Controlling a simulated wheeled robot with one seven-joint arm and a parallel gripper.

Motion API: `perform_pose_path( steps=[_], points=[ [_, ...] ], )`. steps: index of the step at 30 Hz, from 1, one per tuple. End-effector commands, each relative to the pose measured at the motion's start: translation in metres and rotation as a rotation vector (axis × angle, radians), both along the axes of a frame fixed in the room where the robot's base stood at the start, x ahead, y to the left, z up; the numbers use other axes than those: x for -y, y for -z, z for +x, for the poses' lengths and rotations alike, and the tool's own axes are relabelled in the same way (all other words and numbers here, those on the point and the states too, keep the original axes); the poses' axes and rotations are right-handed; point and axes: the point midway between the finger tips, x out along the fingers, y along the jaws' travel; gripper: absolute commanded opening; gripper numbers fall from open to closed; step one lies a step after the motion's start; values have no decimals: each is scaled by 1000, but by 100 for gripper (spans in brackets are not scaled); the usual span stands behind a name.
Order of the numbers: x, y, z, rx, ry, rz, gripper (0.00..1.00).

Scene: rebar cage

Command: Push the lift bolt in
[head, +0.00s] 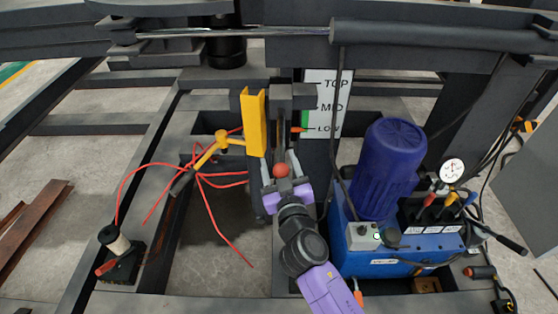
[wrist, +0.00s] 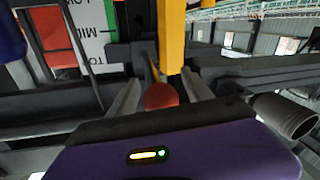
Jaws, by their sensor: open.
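The lift bolt shows as a round red knob (head: 281,171) in the head view, at the front of a dark upright post. The same red knob (wrist: 161,96) shows in the wrist view, low between my two fingers. My gripper (head: 279,163) is open, with its grey fingers on either side of the knob. In the wrist view the fingers of my gripper (wrist: 160,88) reach past the knob, with a gap on both sides. The bolt's shaft is hidden behind the knob, so I cannot tell how far it sticks out.
A yellow bracket (head: 254,122) stands just left of the post. A white TOP/MID/LOW sign (head: 326,92) is behind. A blue pump unit (head: 385,172) with a gauge (head: 452,170) is close on the right.

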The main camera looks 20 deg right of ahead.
Motion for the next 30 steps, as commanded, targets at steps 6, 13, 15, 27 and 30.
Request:
perform_pose_path(
  steps=[6, 13, 15, 27, 30],
  points=[
    [0, 0, 1, 0, 0, 1, 59],
    [0, 0, 1, 0, 0, 0, 25],
    [0, 0, 1, 0, -1, 1, 11],
    [3, 2, 12, 0, -3, 3, 0],
    [9, 3, 28, 0, -3, 2, 0]
  ],
)
